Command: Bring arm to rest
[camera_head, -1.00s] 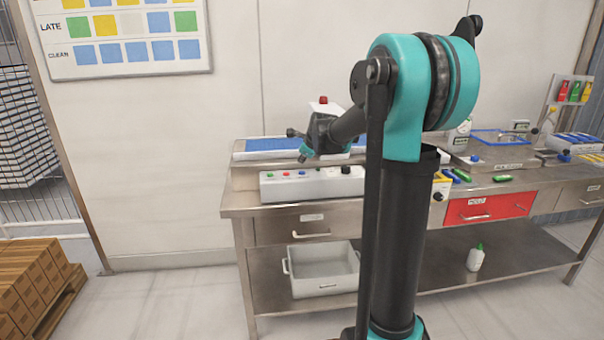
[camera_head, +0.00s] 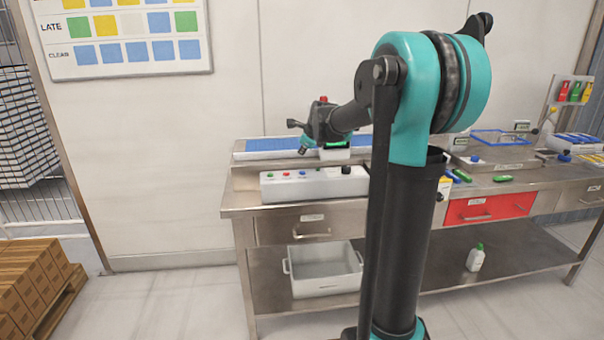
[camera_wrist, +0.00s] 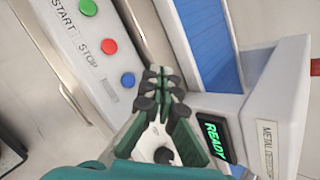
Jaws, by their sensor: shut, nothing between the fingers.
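My arm stands in front of the steel bench in the head view. Its end, my gripper, shows small above the control box and partly turned away (camera_head: 304,150). In the wrist view my gripper (camera_wrist: 161,78) is shut, its green and black fingertips together with nothing between them. Below and beyond the fingers lie the grey control box (camera_wrist: 88,55) with green, red and blue buttons and the blue conveyor belt (camera_wrist: 205,40). The fingers appear apart from both.
The metal detector housing (camera_wrist: 275,110) with a lit READY display (camera_wrist: 213,138) is close to my gripper on the right. The bench (camera_head: 240,190) also bears green items, a tray and bottles at right. A grey bin (camera_head: 325,272) and a white bottle (camera_head: 475,258) stand on the lower shelf.

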